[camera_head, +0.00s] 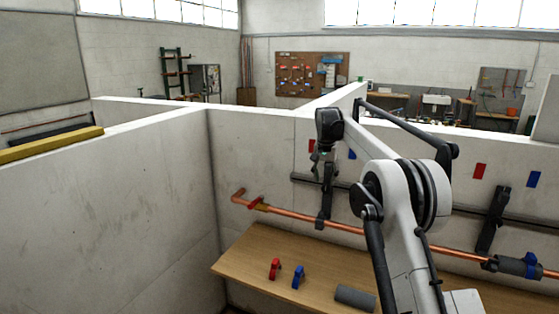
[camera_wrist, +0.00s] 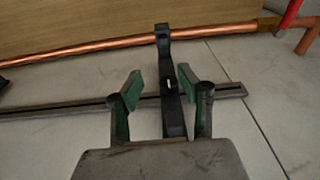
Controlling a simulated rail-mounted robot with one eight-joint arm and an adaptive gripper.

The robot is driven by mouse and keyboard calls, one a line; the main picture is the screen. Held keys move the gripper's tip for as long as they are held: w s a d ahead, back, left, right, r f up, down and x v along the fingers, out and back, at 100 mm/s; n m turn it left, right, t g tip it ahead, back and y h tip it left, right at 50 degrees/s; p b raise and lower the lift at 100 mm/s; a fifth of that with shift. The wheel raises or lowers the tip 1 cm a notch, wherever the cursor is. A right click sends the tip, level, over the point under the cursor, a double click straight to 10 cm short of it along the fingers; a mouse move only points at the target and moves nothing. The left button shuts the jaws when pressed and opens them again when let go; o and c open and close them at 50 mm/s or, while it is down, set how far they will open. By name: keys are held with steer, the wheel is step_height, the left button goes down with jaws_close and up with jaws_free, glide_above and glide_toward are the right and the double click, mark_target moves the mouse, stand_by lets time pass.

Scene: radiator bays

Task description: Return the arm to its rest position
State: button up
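My arm (camera_head: 405,205) reaches up and bends over to the wall, and its wrist hangs down in front of the wall. My gripper (camera_head: 315,165) is near the wall, beside the upper part of a black bracket (camera_head: 328,184). In the wrist view my gripper (camera_wrist: 162,76) is open, with its two green-padded fingers apart. The black bracket (camera_wrist: 172,115) shows beyond and between them, and I see nothing held. Whether the fingers touch the bracket cannot be told.
A copper pipe (camera_head: 340,227) with a red-handled valve (camera_head: 256,202) runs along the wall above a wooden bench (camera_head: 245,256). A red clip (camera_head: 275,269), a blue clip (camera_head: 298,277) and a grey cylinder (camera_head: 355,298) are on the bench. A partition wall (camera_head: 110,200) stands left.

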steer(key=s+r+n+t+b, duration=0.1)
steer(key=s+r, duration=0.3)
steer(key=s, duration=0.5)
steer(key=s+r+n+t+b, duration=0.1)
steer(key=s+r+b, duration=0.15)
steer(key=s, duration=0.65)
steer(key=s+r+n+t+b, duration=0.1)
steer(key=s+r, duration=0.4)
steer(key=s, duration=0.4)
steer(key=s+f+b, duration=0.1)
steer(key=s+f, duration=0.5)
steer(key=s, duration=0.4)
steer(key=s+f+n+t+b, duration=0.1)
steer(key=s+f, duration=0.5)
steer(key=s, duration=0.5)
steer(key=s+f+n+t+b, duration=0.1)
steer(key=s+f, duration=0.5)
steer(key=s, duration=0.4)
steer(key=shift+s+y, duration=0.15)
steer(key=shift+y, duration=0.15)
